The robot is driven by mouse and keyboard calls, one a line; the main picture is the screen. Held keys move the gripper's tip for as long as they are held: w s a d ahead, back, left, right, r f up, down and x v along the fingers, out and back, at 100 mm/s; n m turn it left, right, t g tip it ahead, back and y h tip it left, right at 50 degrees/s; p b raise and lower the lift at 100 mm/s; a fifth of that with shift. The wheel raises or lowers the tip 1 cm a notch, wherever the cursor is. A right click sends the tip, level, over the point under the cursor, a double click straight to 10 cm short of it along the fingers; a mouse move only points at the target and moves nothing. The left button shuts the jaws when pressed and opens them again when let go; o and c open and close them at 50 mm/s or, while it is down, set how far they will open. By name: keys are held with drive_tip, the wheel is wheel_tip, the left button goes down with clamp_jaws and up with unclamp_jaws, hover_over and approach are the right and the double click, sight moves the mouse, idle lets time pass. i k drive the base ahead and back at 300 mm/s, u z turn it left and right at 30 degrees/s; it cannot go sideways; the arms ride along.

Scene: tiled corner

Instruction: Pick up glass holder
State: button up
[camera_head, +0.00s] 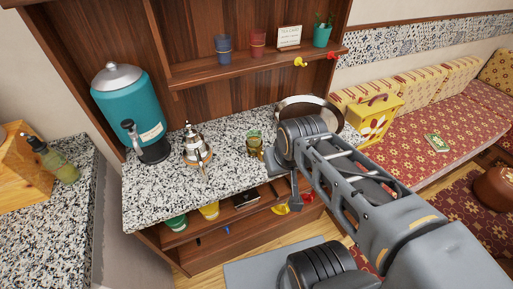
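A small greenish-gold cup-like object (254,144), which looks like the glass holder, stands on the speckled counter (230,182). It is just left of my arm's end, and its details are too small to make out. My gripper (273,163) is at the end of my arm, close to the right side of this object. The fingers are mostly hidden by my own arm links, so I cannot tell whether they are open or touching it.
A metal teapot (196,147) and a teal dispenser (131,104) stand left on the counter. A round tray (324,105) leans behind my arm. The shelf above holds a blue cup (223,47), a red cup (257,43) and a plant pot (322,36).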

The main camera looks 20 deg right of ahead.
sight(259, 155)
drive_tip(key=z, duration=2.3)
drive_tip(key=k, duration=1)
drive_tip(key=u, duration=1.7)
drive_tip(key=i, duration=0.5)
drive_tip(key=u, duration=0.05)
